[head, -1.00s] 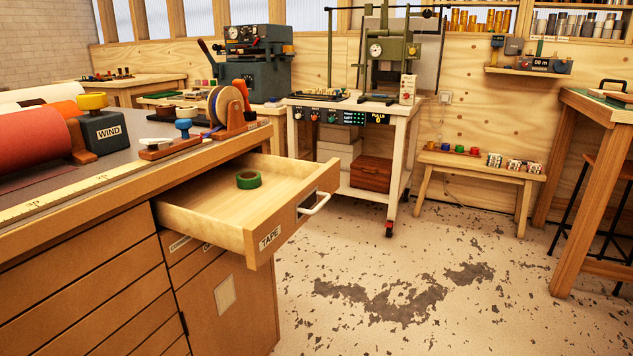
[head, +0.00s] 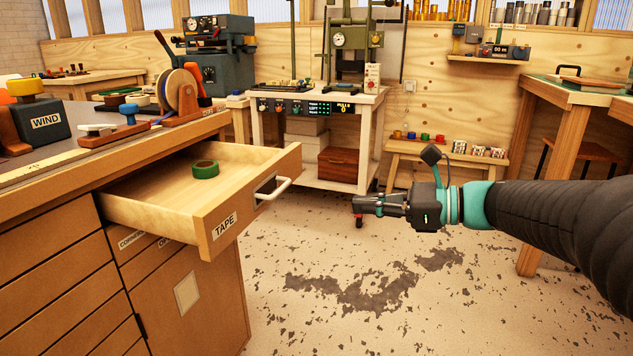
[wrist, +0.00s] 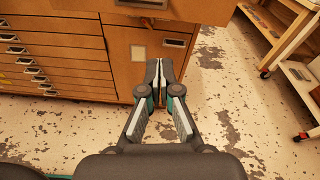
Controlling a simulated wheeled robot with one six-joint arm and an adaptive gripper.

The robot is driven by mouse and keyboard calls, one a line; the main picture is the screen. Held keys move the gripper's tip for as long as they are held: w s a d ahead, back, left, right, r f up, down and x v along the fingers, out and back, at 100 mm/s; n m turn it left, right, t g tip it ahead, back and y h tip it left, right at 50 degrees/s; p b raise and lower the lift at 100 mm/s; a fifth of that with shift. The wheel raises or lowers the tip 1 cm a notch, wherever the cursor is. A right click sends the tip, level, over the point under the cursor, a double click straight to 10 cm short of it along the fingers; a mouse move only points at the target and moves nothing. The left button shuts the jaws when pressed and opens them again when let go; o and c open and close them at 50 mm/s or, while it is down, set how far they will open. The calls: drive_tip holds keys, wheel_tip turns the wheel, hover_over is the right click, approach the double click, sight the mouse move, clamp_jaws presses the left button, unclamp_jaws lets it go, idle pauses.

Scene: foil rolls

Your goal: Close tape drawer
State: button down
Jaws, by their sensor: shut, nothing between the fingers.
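The tape drawer (head: 150,208) is pulled out of the wooden cabinet (head: 60,262), with a "TAPE" label and a white bar handle (head: 272,189) on its front. A green tape roll (head: 205,169) lies inside it. My gripper (head: 356,204) is to the right of the drawer front, apart from it, pointing left toward it. In the wrist view my gripper (wrist: 160,64) has its fingers together with nothing between them, and the cabinet (wrist: 60,38) stands beyond them. I cannot make out the tape drawer clearly in the wrist view.
A white cart (head: 315,98) with a testing machine stands behind the drawer. A low bench (head: 440,152) is along the back wall. A wooden table (head: 570,100) is at the right. The worn floor (head: 330,325) in front of the cabinet is clear.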

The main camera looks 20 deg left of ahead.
drive_tip(key=w+r+m+y, duration=0.1)
drive_tip(key=w+m+y, duration=0.1)
drive_tip(key=w, duration=0.1)
approach(284, 174)
drive_tip(key=a, duration=0.7)
drive_tip(key=shift+w, duration=0.2)
drive_tip(key=shift+a, duration=0.1)
drive_tip(key=shift+a, duration=0.1)
